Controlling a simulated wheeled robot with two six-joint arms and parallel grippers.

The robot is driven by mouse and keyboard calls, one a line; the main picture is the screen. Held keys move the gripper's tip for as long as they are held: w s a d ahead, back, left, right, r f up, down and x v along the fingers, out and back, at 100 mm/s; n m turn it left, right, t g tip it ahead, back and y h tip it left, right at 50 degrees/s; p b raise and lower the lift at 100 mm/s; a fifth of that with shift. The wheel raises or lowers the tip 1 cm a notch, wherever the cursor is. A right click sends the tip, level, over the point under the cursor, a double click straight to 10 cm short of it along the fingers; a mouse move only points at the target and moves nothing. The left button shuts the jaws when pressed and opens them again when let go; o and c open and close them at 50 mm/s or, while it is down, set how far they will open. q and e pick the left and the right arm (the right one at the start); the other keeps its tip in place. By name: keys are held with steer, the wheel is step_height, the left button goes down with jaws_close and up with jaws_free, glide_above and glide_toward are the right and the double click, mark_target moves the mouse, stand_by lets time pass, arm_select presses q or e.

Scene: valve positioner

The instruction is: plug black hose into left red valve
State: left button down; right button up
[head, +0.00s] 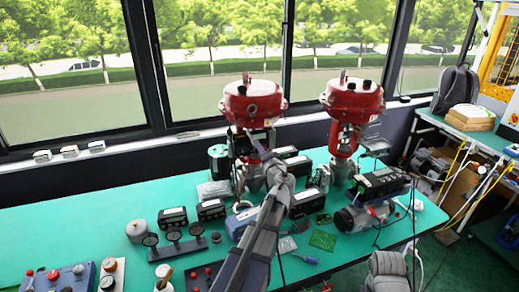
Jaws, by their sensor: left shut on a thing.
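The left red valve (253,103) stands upright on the green table near the window, with a red domed top and dark fittings below it. My left gripper (259,150) is up against the front of this valve, just below the red top. It is shut on the black hose, which is too small and dark here to make out clearly. I cannot tell whether the hose end touches the valve's port. The arm hides part of the valve's lower body. My right gripper is out of view; only a grey part of my right arm shows at the bottom right.
A second red valve (352,103) stands to the right. The green table (75,225) carries gauges (174,240), black instrument boxes (382,182), a green circuit board (323,240) and a screwdriver (304,257). A side bench holds a backpack (456,90).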

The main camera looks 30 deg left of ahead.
arm_select(q)
steer(key=shift+w+a, duration=0.1)
steer(key=shift+a, duration=0.05)
steer(key=c, duration=0.7)
jaws_free()
steer(key=shift+o, duration=0.2)
steer(key=v, duration=0.8)
